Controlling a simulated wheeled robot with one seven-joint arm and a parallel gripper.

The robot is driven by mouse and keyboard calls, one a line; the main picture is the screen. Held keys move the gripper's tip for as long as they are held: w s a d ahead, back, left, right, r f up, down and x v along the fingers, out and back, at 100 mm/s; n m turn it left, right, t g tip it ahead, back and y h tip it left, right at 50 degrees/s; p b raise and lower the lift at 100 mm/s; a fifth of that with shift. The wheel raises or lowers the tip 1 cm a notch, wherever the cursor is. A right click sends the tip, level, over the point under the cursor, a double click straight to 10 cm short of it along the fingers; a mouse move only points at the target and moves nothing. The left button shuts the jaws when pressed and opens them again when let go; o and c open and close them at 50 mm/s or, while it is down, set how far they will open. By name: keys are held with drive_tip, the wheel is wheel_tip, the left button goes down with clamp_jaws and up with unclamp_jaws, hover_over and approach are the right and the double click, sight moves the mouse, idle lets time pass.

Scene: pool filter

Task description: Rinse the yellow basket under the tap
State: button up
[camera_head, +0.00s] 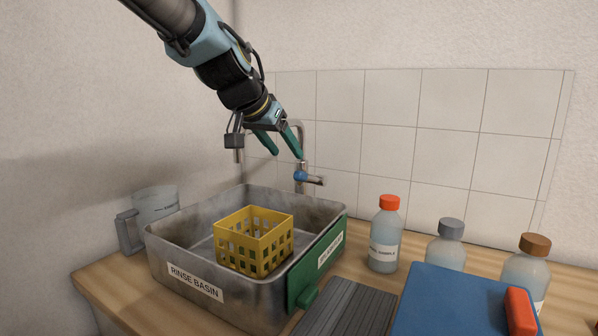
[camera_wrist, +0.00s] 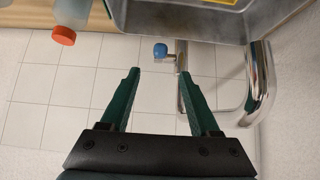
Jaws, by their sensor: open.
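The yellow basket (camera_head: 253,241) stands upright in the metal rinse basin (camera_head: 187,253), towards its right side. Its yellow edge shows at the top of the wrist view (camera_wrist: 222,2). The tap's bent metal spout (camera_wrist: 262,85) rises behind the basin; its blue-tipped handle (camera_head: 301,176) also shows in the wrist view (camera_wrist: 161,51). My gripper (camera_head: 287,155) is open and empty, above the back of the basin near the tap. In the wrist view its green fingers (camera_wrist: 160,74) are spread apart, with the tap handle beyond the tips. I cannot tell if water runs.
A green labelled panel (camera_head: 318,264) hangs on the basin's right side. Bottles with orange (camera_head: 386,235), grey (camera_head: 446,243) and brown (camera_head: 527,268) caps stand to the right, behind a blue box (camera_head: 452,304). A clear jug (camera_head: 153,204) stands left of the basin. Tiled wall behind.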

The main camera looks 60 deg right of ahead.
sight(300, 172)
drive_tip(key=p+x, duration=0.2)
drive_tip(key=x, duration=0.8)
drive_tip(key=shift+a, duration=0.1)
drive_tip(key=shift+c, duration=0.4)
clamp_jaws()
idle(0.7)
